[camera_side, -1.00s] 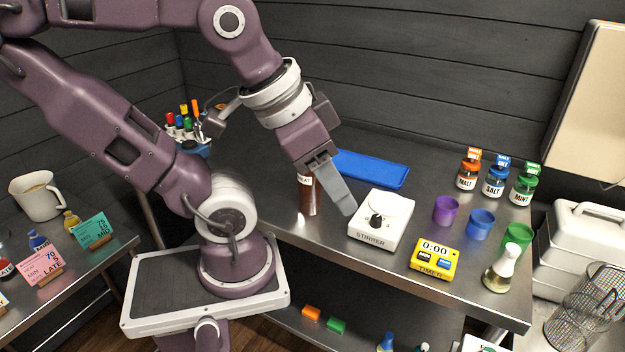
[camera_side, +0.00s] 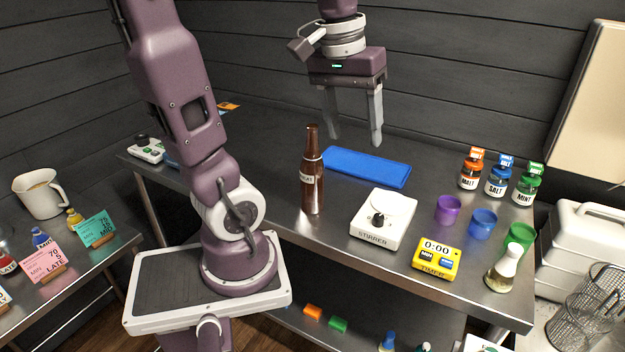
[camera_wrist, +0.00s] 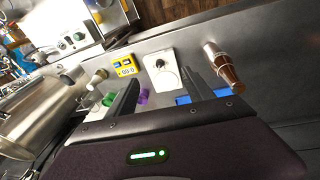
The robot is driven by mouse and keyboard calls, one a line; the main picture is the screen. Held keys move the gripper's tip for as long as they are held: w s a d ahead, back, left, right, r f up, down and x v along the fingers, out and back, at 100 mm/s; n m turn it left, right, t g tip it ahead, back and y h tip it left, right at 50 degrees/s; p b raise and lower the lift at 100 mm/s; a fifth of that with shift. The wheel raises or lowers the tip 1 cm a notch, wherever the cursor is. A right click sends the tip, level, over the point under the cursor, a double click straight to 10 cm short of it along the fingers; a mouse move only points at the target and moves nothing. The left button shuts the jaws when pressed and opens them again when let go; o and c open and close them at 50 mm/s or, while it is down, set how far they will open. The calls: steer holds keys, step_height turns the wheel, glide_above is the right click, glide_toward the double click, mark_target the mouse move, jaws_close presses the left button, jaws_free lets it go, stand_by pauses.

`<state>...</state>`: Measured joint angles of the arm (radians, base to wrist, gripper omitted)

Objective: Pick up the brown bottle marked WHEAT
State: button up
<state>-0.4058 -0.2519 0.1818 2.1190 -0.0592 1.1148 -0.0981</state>
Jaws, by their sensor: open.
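The brown bottle (camera_side: 312,188) stands upright on the steel bench, left of the stirrer, with a pale label whose lettering is too small to read fully. In the wrist view the brown bottle (camera_wrist: 224,68) shows at the upper right, to the right of the fingers. My gripper (camera_side: 355,142) is open and empty, fingers pointing down, above and behind the bottle, over the back of the bench near the blue mat. In the wrist view my gripper (camera_wrist: 160,80) has its two fingers well apart with nothing held between them.
The stirrer (camera_side: 382,220) stands right of the bottle, with the blue mat (camera_side: 366,167) behind. The yellow timer (camera_side: 436,259), a purple cup (camera_side: 448,209), a blue cup (camera_side: 482,224), a flask (camera_side: 502,270) and labelled jars (camera_side: 496,181) are farther right. Bench space left of the bottle is clear.

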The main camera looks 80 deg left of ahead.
steer(key=a+f+n+g, duration=0.1)
steer(key=a+n, duration=0.3)
steer(key=a, duration=0.4)
steer(key=n+g+h, duration=0.2)
steer(key=n, duration=0.2)
glide_toward(313, 150)
steer(key=shift+s+a+f, duration=0.15)
steer(key=shift+f, duration=0.65)
steer(key=f, duration=0.7)
steer(key=shift+s+d, duration=0.15)
steer(key=shift+d, duration=0.25)
steer(key=shift+r, duration=0.1)
jaws_close()
